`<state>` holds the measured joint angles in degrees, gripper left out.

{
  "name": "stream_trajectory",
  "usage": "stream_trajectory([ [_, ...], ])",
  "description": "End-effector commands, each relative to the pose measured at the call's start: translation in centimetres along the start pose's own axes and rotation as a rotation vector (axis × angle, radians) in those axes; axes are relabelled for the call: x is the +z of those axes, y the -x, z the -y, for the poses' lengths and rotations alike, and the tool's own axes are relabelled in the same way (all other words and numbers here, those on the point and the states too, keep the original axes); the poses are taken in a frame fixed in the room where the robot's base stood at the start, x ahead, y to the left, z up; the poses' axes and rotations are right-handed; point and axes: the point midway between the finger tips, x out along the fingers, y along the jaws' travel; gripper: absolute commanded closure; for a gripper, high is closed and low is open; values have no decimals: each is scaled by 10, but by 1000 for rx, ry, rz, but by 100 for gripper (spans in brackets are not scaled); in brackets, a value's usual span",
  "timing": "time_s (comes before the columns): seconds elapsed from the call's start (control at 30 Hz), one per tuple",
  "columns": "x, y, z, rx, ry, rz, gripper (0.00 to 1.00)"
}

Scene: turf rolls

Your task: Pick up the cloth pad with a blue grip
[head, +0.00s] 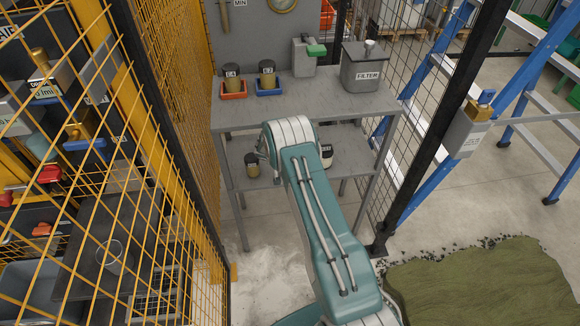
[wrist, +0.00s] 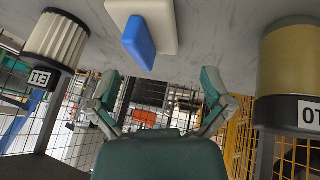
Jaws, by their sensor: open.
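The cloth pad with a blue grip (wrist: 142,40) shows at the top middle of the wrist view, a pale block with a blue handle standing out from it. It rests on the grey shelf surface, which appears upside down there. My gripper (wrist: 158,84) is open and empty, with its two green fingers spread and the pad beyond them, apart from them. In the head view my arm covers the lower shelf's middle, and the pad is hidden.
A ribbed filter (wrist: 57,40) and a tan labelled jar (wrist: 292,62) flank the pad. In the head view, the upper shelf (head: 330,97) holds a red tray (head: 233,95), a blue tray (head: 269,92) and a FILTER bin (head: 366,72). Yellow mesh (head: 180,75) stands at left.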

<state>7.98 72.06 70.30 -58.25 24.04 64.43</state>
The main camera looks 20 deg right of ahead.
Motion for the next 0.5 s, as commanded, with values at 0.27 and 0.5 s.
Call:
stream_trajectory([
  [0.27,-2,-23,-3,1,-2,1,0],
  [0.5,-5,-52,-5,0,0,0,0],
])
